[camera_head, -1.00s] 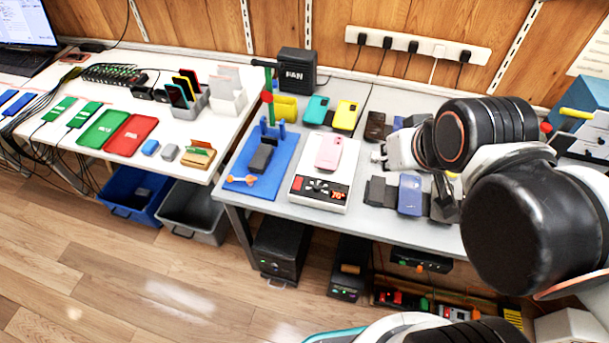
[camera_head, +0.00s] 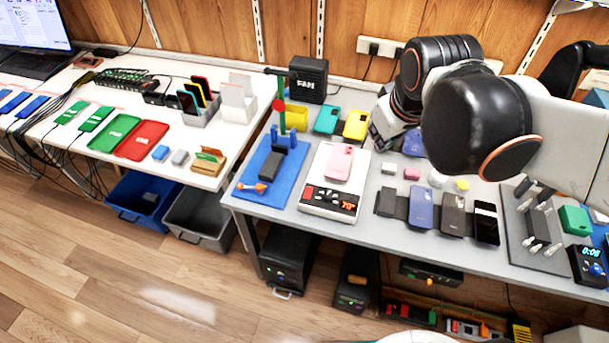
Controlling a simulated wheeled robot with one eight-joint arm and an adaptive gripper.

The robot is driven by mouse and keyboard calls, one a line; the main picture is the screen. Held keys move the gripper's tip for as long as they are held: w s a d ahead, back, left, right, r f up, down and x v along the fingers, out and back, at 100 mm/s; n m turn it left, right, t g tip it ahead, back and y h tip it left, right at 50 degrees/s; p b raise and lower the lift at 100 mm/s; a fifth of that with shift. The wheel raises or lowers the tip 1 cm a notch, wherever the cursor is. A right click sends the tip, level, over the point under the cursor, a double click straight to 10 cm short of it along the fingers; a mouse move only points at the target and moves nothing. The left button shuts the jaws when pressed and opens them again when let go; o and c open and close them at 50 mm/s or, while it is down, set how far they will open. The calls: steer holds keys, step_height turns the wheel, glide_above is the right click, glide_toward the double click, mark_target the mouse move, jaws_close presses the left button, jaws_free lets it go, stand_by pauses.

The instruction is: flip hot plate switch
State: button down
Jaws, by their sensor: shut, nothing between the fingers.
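The hot plate (camera_head: 312,169) is a white box on the grey bench, with a pink phone (camera_head: 340,163) lying on its top. Its black front panel (camera_head: 328,202) carries a red switch (camera_head: 308,191) at the left, a knob in the middle and a small red display at the right. The switch's position is too small to read. My gripper (camera_head: 379,143) is shut and empty, behind and to the right of the hot plate, apart from the switch. It is small and partly hidden by my arm.
A blue mat (camera_head: 250,172) with a phone stand lies left of the hot plate. Teal (camera_head: 326,119) and yellow (camera_head: 355,125) phones lie behind it. Several phones, including a blue one (camera_head: 421,208), lie to its right. A black fan box (camera_head: 308,78) stands at the back.

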steer(key=w+a+f+n+g, duration=0.1)
steer(key=w+a+f+n, duration=0.3)
steer(key=w, duration=0.5)
steer(key=n+g, duration=0.3)
steer(key=n, duration=0.2)
glide_above(306, 188)
steer(key=s+a, duration=0.1)
steer(key=s, duration=0.1)
step_height(306, 188, down, 12)
steer(key=shift+h, duration=0.3)
steer(key=f+b, duration=0.2)
steer(key=f, duration=0.2)
steer(key=w+f+b, duration=0.1)
steer(key=f, duration=0.3)
steer(key=f+b, duration=0.2)
steer(key=f, duration=0.3)
steer(key=shift+w+d+f+b, duration=0.1)
steer(key=shift+w+d+b, duration=0.2)
steer(key=shift+w+b, duration=0.05)
steer(key=shift+w+d+f+g+b, duration=0.15)
steer(key=shift+w+f+g+b, duration=0.25)
steer(key=shift+f+g, duration=0.15)
steer(key=shift+r, duration=0.1)
steer(key=shift+s, duration=0.25)
